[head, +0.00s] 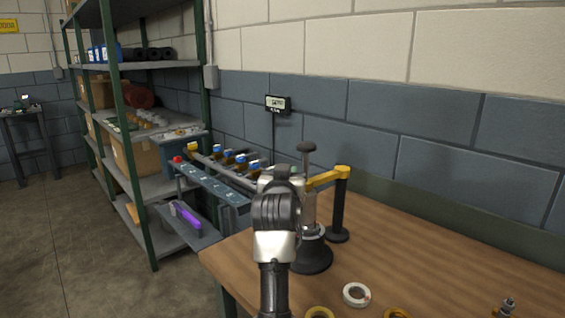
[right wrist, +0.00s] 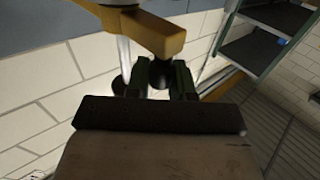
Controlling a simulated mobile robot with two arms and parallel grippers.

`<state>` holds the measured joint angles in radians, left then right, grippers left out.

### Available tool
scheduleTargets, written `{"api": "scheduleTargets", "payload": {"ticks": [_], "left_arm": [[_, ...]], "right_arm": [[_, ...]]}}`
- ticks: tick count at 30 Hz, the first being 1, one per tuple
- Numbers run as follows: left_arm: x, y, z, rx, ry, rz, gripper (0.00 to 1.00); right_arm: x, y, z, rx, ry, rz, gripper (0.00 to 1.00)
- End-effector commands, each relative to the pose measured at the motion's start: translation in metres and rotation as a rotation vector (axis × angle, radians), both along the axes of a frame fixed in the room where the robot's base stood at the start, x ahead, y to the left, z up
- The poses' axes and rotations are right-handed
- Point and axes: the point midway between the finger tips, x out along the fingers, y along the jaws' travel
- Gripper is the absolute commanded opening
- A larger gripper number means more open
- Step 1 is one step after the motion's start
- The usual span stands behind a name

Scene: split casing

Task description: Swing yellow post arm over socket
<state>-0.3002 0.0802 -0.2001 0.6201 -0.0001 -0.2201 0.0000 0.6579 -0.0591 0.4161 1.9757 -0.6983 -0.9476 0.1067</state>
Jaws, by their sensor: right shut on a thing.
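The yellow post arm (head: 323,180) extends left from the top of a black post (head: 338,210) on the wooden table. It also shows across the top of the right wrist view (right wrist: 150,28). My right gripper (head: 290,173) is at the arm's free end and hides that end in the head view. In the right wrist view its fingers (right wrist: 161,82) are shut on a dark round knob (right wrist: 162,68) by the yellow arm. A black flared base (head: 314,258) with a silver column stands beside the post, partly behind my arm. I cannot tell which part is the socket. My left gripper is out of view.
A white tape ring (head: 356,294) and yellow rings (head: 319,312) lie near the table's front edge. A blue-grey rack with several bottles (head: 235,160) and a green-framed shelf (head: 125,130) stand to the left.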

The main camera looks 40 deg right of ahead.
Motion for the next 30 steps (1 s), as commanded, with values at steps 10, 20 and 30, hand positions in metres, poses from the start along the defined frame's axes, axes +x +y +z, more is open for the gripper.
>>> {"api": "scheduleTargets", "payload": {"ticks": [10,20,30], "left_arm": [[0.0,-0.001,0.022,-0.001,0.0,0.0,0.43],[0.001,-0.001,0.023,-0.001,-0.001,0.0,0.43],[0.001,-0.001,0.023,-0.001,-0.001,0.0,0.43]], "right_arm": [[-0.021,0.0,0.002,-0.001,0.0,0.111,0.0],[-0.024,0.0,0.0,0.001,-0.002,0.127,0.0],[-0.024,0.0,-0.001,0.001,0.0,0.126,0.44]]}}
